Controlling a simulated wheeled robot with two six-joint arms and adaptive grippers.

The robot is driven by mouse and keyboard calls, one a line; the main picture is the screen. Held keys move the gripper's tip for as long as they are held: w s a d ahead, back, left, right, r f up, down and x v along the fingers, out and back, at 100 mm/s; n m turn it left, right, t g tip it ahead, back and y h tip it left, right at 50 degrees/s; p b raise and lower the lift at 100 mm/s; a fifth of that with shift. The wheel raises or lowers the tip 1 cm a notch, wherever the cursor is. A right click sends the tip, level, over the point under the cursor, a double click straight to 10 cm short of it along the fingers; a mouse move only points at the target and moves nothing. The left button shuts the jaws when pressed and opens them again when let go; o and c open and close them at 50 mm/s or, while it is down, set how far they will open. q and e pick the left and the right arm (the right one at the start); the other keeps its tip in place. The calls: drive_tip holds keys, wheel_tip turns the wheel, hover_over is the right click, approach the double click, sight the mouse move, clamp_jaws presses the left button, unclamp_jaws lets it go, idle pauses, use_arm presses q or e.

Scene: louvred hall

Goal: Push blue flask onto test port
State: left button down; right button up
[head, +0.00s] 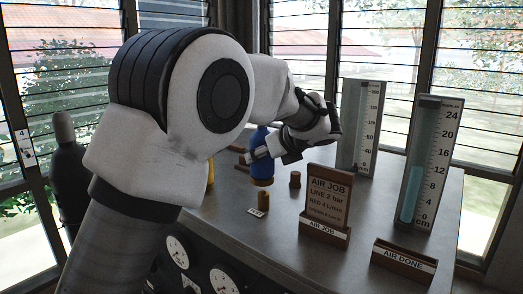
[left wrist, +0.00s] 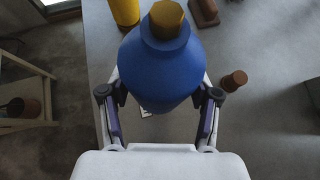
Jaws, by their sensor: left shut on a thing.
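The blue flask (head: 260,138) is upright over the grey bench in the head view, partly covered by my left gripper (head: 272,152). In the left wrist view the blue flask (left wrist: 162,70), with a brownish-gold top, fills the space between the fingers of my left gripper (left wrist: 160,97), which is shut on it. A short brown peg (head: 263,200) stands just in front of the flask beside a small white label (head: 256,212). A second brown peg (head: 295,180) stands to the right. I cannot tell which is the test port, or whether the flask touches the bench. My right gripper is out of view.
A yellow object (left wrist: 124,10) stands beyond the flask. An AIR JOB sign (head: 328,198), an AIR DONE tray (head: 404,262) and two tall gauges (head: 361,125) (head: 424,165) stand to the right. Dials (head: 178,251) are on the bench front. Bare bench lies around the sign.

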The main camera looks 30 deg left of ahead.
sight(264, 166)
use_arm(q)
drive_tip(key=shift+w+f, duration=0.1)
drive_tip(key=shift+w, duration=0.2)
drive_tip(key=shift+s, duration=0.25)
drive_tip(key=shift+w+f, duration=0.15)
drive_tip(key=shift+f, duration=0.35)
drive_tip(key=shift+f+b, duration=0.7)
drive_tip(key=shift+f, duration=0.3)
